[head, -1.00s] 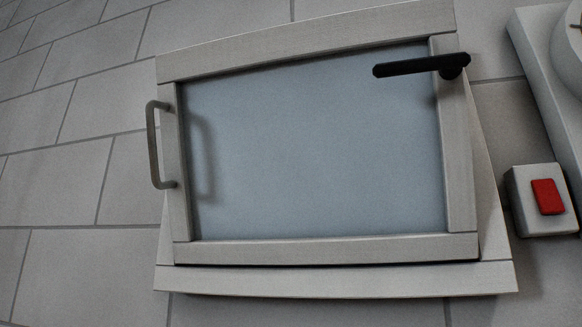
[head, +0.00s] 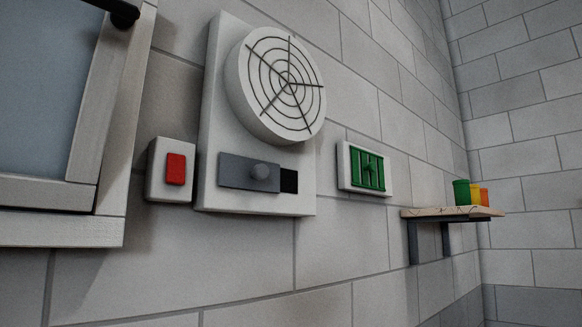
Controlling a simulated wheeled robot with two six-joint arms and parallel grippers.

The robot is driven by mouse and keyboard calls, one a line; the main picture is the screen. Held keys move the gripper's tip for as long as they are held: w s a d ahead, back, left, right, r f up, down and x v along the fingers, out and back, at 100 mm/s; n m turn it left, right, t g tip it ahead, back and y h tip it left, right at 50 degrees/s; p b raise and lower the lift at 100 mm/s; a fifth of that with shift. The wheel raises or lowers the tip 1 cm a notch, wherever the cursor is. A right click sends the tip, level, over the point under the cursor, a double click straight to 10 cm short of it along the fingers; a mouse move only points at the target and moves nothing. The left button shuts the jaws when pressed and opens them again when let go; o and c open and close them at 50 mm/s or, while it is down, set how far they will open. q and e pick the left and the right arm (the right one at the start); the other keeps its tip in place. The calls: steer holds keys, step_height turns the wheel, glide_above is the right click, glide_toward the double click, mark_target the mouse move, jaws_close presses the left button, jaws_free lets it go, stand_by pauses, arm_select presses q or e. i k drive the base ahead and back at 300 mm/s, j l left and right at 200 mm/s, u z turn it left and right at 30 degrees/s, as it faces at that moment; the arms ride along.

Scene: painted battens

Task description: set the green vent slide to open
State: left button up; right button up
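The green vent slide (head: 368,170) is a small green grille with upright bars, set in a white frame on the tiled wall, right of the middle in the head view. Narrow pale gaps show between some bars. A short crosspiece shows near its middle. It is too small to tell whether the slide is open or shut. Neither of my grippers is in view.
Left of the vent, a white panel (head: 212,130) carries a round fan grille (head: 283,85) and a grey slider (head: 236,171) with a knob. A red switch (head: 175,169), a window (head: 109,130) and a wooden shelf (head: 440,213) with coloured cups (head: 462,192) flank these.

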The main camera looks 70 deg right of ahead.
mark_target(372, 166)
steer(key=k+l+z, duration=0.15)
steer(key=k, duration=0.15)
steer(key=k+z, duration=0.3)
steer(key=z, duration=1.8)
